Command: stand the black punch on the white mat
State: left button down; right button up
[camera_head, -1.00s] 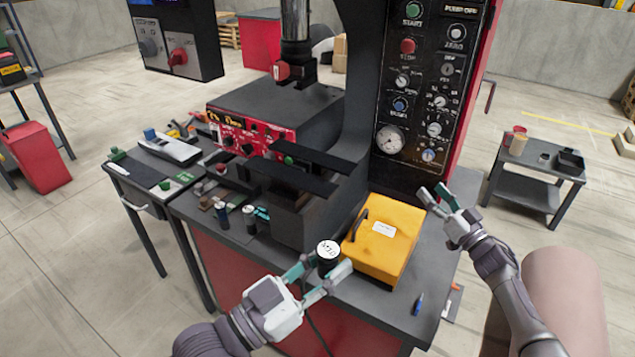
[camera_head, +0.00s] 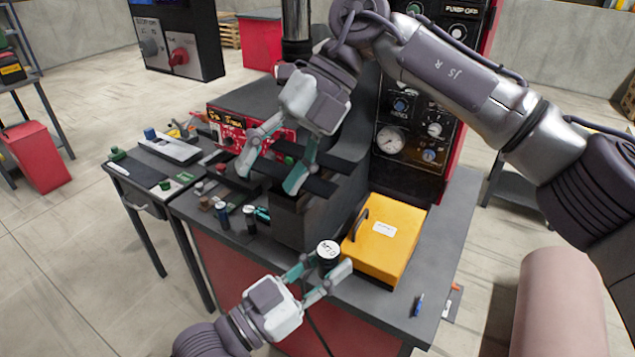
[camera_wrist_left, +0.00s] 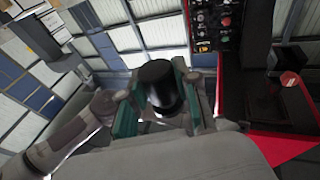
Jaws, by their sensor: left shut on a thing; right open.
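The black punch (camera_head: 328,260), a black cylinder with a white marked end facing up, is held in my left gripper (camera_head: 318,275) beside the yellow case. It also shows in the left wrist view (camera_wrist_left: 160,85), black between the two fingers. My right gripper (camera_head: 272,175) is open and empty, reaching in from the right over the dark plates in front of the press. I cannot pick out a white mat for certain. A pale flat item (camera_head: 170,147) lies on the side table at the left.
The yellow case (camera_head: 382,240) with a black handle stands right of the punch. Small dark cylinders (camera_head: 222,213) stand on the bench's left part. The red panel (camera_head: 228,128) and press stand behind. A blue item (camera_head: 419,304) lies near the bench's right front.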

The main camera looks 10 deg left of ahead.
aim_at(325, 248)
jog(key=s+d+n+t+h, duration=0.2)
jog(key=d+n+t+h, duration=0.15)
jog(key=d+h, duration=0.3)
jog(key=shift+t+h, duration=0.25)
jog(key=shift+h, duration=0.1)
jog(key=f, duration=0.8)
jog(key=d+f, duration=0.1)
jog(key=f, duration=0.3)
jog(key=shift+s+d+f, duration=0.1)
jog(key=shift+s+f, duration=0.15)
jog(key=shift+s, duration=0.15)
jog(key=shift+c, duration=0.3)
grip_shut()
pick_arm(q)
jog(key=c, duration=0.8)
grip_release()
jog(key=shift+o, duration=0.2)
